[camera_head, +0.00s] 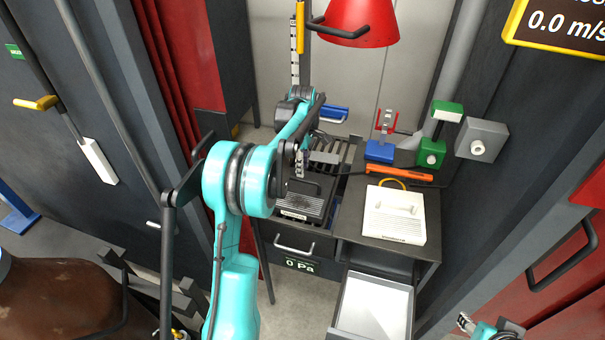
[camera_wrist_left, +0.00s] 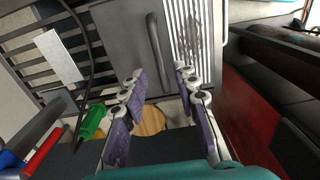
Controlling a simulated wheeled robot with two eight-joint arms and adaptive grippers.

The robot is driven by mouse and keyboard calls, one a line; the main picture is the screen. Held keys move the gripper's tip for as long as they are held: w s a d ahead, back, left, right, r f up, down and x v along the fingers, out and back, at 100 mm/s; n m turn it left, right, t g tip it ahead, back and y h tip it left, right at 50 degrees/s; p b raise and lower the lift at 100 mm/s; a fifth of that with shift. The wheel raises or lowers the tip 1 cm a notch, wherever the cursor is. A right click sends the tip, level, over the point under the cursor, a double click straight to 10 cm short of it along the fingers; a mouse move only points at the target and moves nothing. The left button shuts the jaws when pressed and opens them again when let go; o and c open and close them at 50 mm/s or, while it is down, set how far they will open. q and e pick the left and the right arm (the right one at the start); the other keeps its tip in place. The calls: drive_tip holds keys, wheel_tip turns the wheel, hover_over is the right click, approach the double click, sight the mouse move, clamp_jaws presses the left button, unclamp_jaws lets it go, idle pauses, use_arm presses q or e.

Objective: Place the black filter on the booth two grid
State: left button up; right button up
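The black filter (camera_head: 305,203) lies flat at the front of the booth grid (camera_head: 330,146), whose dark bars show behind it. In the left wrist view the black filter (camera_wrist_left: 125,42) is a dark plate with a bar handle and a pale ridged strip, beside the grid bars (camera_wrist_left: 32,75). My left gripper (camera_head: 300,165) is above the filter's back part. In the left wrist view its fingers (camera_wrist_left: 160,77) are spread and empty, with the handle just beyond the fingertips. My right gripper (camera_head: 480,324) shows only partly at the bottom right; its finger opening is unclear.
A white filter (camera_head: 394,222) lies on the dark bench to the right. An orange tool (camera_head: 399,173), a blue-based stand (camera_head: 380,152) and a green fixture (camera_head: 431,153) are behind it. A red lamp (camera_head: 362,20) hangs above. An open white drawer (camera_head: 373,306) juts out below.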

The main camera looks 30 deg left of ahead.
use_arm(q)
wheel_tip(320, 180, up, 5)
drive_tip(key=s+d+r+m+t, duration=0.2)
drive_tip(key=s+d+r+m, duration=0.2)
drive_tip(key=s+d+m, duration=0.15)
drive_tip(key=s+d+r+m+t, duration=0.1)
drive_tip(key=s+d+r+m, duration=0.3)
drive_tip(key=s+d, duration=0.25)
drive_tip(key=s+d+f+m+t, duration=0.2)
drive_tip(key=s+d+f+m, duration=0.1)
drive_tip(key=s, duration=0.4)
drive_tip(key=s+d+f+m+t, duration=0.2)
drive_tip(key=s+d+f+m, duration=0.1)
drive_tip(key=s+d+m, duration=0.3)
drive_tip(key=shift+s+f+m+p, duration=0.25)
drive_tip(key=shift+s+m+p, duration=0.2)
drive_tip(key=shift+s+m, duration=0.6)
drive_tip(key=shift+w, duration=0.15)
